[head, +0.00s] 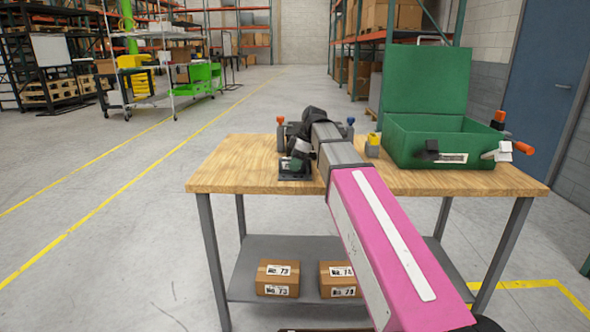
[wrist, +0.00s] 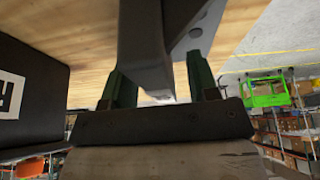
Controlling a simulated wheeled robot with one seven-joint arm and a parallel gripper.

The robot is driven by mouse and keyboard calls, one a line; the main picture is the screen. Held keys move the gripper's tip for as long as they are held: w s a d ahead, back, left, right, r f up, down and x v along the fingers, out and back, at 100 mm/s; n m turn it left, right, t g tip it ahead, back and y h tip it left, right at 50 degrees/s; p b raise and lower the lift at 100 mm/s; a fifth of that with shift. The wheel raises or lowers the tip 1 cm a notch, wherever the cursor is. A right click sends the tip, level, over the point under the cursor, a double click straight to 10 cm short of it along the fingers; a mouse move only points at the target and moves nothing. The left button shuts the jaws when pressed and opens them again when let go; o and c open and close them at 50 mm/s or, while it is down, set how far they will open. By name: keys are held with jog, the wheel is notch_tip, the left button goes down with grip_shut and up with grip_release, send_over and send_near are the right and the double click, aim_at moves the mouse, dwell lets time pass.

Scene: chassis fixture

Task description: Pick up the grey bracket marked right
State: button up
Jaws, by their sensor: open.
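In the wrist view a grey metal piece with holes (wrist: 152,45), which looks like the bracket, extends between the fingers of my gripper (wrist: 160,80). The two green fingers stand apart, one on each side of it. I cannot tell whether either finger touches it. No marking reading "right" shows on the visible face. In the head view my arm covers most of the work area, and I cannot make out the bracket or the fingertips clearly there.
A black block with a white label (wrist: 30,90) is close at left in the wrist view. On the wooden table (head: 235,175), an open green case (head: 400,150) stands at right, with a small yellow-topped item (head: 373,145) beside it. Red (head: 280,121) and blue (head: 350,121) knobs flank my arm.

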grip_shut()
jog(key=shift+r, duration=0.1)
